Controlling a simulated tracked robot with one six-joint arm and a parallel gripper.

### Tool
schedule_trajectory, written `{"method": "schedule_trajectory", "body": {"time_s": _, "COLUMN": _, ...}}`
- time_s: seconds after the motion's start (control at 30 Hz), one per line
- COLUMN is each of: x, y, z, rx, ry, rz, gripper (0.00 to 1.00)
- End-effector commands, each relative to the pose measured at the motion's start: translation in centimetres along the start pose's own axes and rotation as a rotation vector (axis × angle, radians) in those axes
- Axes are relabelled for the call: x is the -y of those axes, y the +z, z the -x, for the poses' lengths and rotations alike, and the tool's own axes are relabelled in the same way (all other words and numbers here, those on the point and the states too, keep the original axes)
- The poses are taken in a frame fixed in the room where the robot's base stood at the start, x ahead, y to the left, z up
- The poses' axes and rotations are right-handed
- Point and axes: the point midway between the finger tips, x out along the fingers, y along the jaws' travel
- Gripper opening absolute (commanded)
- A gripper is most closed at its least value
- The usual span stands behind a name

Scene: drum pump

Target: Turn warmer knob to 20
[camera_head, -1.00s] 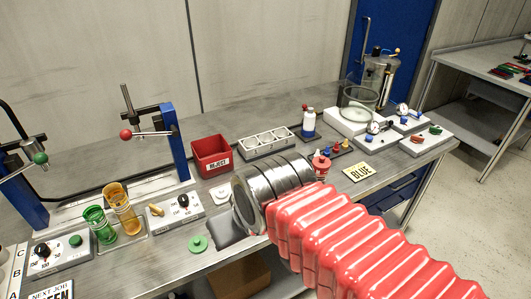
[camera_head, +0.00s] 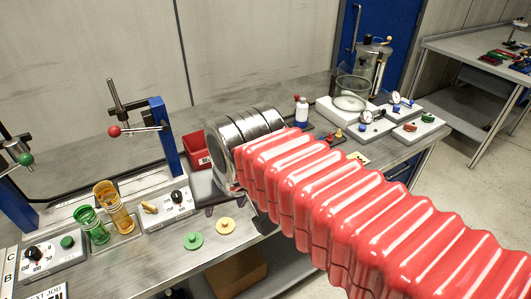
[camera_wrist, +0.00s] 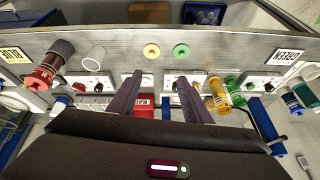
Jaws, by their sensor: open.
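A control box (camera_head: 168,212) with a black knob (camera_head: 177,197) and a brass toggle stands mid-bench. A second box (camera_head: 52,255) at the far left has a black knob (camera_head: 33,253), a numbered scale and a green button. I cannot read which box is the warmer. My gripper (camera_wrist: 159,78) is open and empty, its two dark fingers spread above the bench. In the head view it is to the right of the mid-bench box, largely hidden by my arm. In the wrist view, the mid-bench box is by the right finger, partly covered.
A green disc (camera_head: 193,241) and a yellow disc (camera_head: 225,226) lie near the front edge. A red bin (camera_head: 193,150) and a lever stand (camera_head: 166,135) are behind.

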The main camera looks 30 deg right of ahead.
Motion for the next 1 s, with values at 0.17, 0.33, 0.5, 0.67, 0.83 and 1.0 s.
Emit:
{"method": "schedule_trajectory", "body": {"time_s": 0.17, "x": -1.1, "y": -4.0, "z": 0.1, "rx": 0.048, "ry": 0.032, "rz": -0.213, "gripper": 0.45}}
{"method": "schedule_trajectory", "body": {"time_s": 0.33, "x": -2.3, "y": -7.6, "z": -0.2, "rx": 0.087, "ry": 0.066, "rz": -0.420, "gripper": 0.45}}
{"method": "schedule_trajectory", "body": {"time_s": 0.5, "x": -3.9, "y": -11.2, "z": -0.9, "rx": 0.121, "ry": 0.105, "rz": -0.628, "gripper": 0.45}}
{"method": "schedule_trajectory", "body": {"time_s": 0.67, "x": -5.6, "y": -14.3, "z": -2.0, "rx": 0.152, "ry": 0.148, "rz": -0.824, "gripper": 0.45}}
{"method": "schedule_trajectory", "body": {"time_s": 0.83, "x": -7.8, "y": -17.4, "z": -3.5, "rx": 0.178, "ry": 0.197, "rz": -1.031, "gripper": 0.45}}
{"method": "schedule_trajectory", "body": {"time_s": 1.0, "x": -10.4, "y": -20.1, "z": -5.4, "rx": 0.201, "ry": 0.253, "rz": -1.239, "gripper": 0.45}}
